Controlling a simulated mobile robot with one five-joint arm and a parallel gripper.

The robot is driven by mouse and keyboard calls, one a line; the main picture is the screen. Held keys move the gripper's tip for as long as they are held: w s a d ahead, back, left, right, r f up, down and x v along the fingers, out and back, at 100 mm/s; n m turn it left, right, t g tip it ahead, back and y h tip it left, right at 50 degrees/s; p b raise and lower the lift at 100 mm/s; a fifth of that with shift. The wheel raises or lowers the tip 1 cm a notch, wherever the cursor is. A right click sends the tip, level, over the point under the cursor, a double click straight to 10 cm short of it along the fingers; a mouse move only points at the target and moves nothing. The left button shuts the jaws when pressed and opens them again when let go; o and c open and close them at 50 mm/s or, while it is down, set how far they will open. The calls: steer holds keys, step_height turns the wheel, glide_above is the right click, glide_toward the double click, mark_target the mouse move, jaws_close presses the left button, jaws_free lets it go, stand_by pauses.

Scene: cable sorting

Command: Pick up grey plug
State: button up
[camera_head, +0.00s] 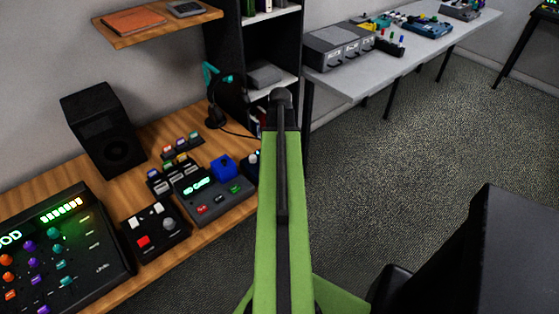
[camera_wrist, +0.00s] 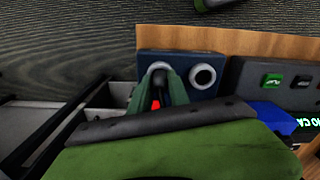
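In the wrist view, my gripper (camera_wrist: 165,82) reaches over a dark blue panel (camera_wrist: 225,61) with two pale round rings. Its dark green fingers lie close together at the left ring (camera_wrist: 159,67) and partly cover it. I cannot tell whether they touch it or grip anything. The right ring (camera_wrist: 203,76) is in clear view. A small red patch (camera_wrist: 155,104) shows between the fingers. I cannot make out a grey plug for certain in either view. In the head view, my green arm stretches forward past the desk's right end, and the fingers are hidden.
A grey compartment tray (camera_wrist: 97,118) lies left of the panel. A black box with green and red buttons (camera_wrist: 272,80) is to its right. The wooden desk (camera_head: 205,145) also bears a speaker (camera_head: 103,128) and a mixer (camera_head: 60,250). Carpet (camera_head: 400,150) is open to the right.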

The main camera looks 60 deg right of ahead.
jaws_close()
steer(key=shift+r, duration=0.15)
steer(key=shift+r+p, duration=0.25)
steer(key=shift+p, duration=0.2)
step_height(320, 180, up, 4)
steer(key=p, duration=0.3)
steer(key=shift+p, duration=0.4)
steer(key=s+d+r+p, duration=0.3)
steer(key=s+r+p, duration=0.3)
steer(key=s, duration=0.5)
steer(key=shift+s, duration=0.2)
steer(key=shift+s+r, duration=0.1)
